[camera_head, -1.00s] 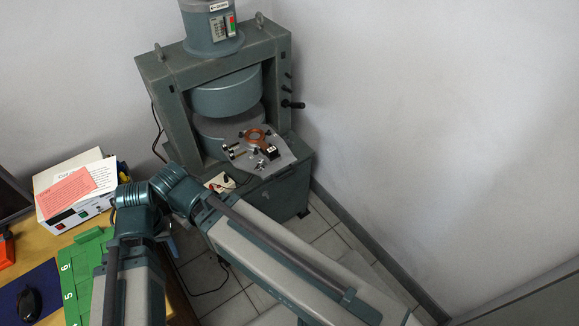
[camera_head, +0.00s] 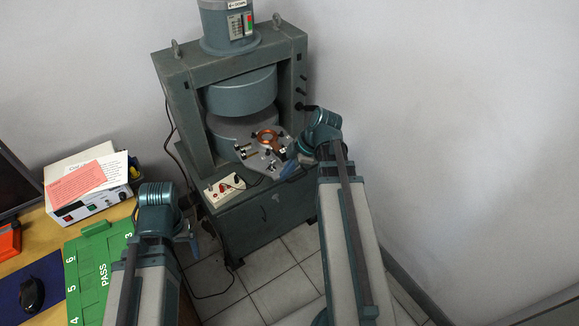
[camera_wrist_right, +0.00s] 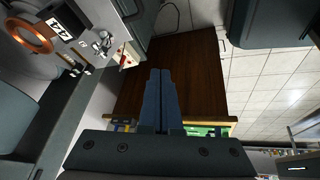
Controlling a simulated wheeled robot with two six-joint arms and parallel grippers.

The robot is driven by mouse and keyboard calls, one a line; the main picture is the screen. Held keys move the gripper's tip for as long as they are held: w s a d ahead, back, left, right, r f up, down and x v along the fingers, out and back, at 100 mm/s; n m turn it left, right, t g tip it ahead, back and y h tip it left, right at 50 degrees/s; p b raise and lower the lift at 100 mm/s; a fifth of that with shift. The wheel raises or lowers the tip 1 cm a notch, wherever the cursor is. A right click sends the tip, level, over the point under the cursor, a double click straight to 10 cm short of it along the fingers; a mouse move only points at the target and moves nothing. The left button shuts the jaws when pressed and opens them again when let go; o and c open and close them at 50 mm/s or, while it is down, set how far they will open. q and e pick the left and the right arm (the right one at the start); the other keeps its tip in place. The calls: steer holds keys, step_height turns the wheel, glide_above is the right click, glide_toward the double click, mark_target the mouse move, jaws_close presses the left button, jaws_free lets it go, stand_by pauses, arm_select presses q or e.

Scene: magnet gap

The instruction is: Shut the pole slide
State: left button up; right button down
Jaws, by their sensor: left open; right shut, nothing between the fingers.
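The pole slide, a grey plate (camera_head: 249,164), sticks out at the front of the magnet, level with the lower pole. It carries a copper ring (camera_head: 267,137) and small black and metal fittings. In the right wrist view the copper ring (camera_wrist_right: 30,36) shows at the upper left, beside a black numbered block. My right gripper (camera_head: 289,170) is shut and empty at the plate's right front edge; I cannot tell if it touches. Its blue fingers (camera_wrist_right: 160,73) show together in the wrist view. My left gripper (camera_head: 190,238) is open, low and left of the magnet's base, partly hidden by its wrist.
The magnet frame (camera_head: 175,100) has an upper pole (camera_head: 242,93) above the gap. A small switch box (camera_head: 225,190) sits at the base's front left. A desk at left holds a white instrument (camera_head: 90,190), green board (camera_head: 95,275) and mouse (camera_head: 31,299). Floor ahead is open.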

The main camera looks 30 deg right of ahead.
mark_target(261, 134)
steer(key=d+r+n+t, duration=0.1)
steer(key=d+n+t, duration=0.2)
steer(key=d, duration=0.7)
steer(key=b+x, duration=0.9)
steer(key=x, duration=0.1)
steer(key=shift+s+a+f, duration=0.15)
steer(key=shift+s+f, duration=0.15)
steer(key=shift+s, duration=0.05)
steer(key=shift+w+a+r, duration=0.1)
steer(key=shift+w+r, duration=0.05)
steer(key=shift+w, duration=0.8)
steer(key=shift+w+a+r, duration=0.1)
steer(key=shift+w+r, duration=0.05)
steer(key=shift+w, duration=0.85)
steer(key=w, duration=0.6)
steer(key=w+a, duration=0.1)
steer(key=w, duration=1.1)
steer(key=shift+w+a, duration=0.2)
steer(key=shift+w, duration=0.2)
steer(key=shift+s, duration=0.1)
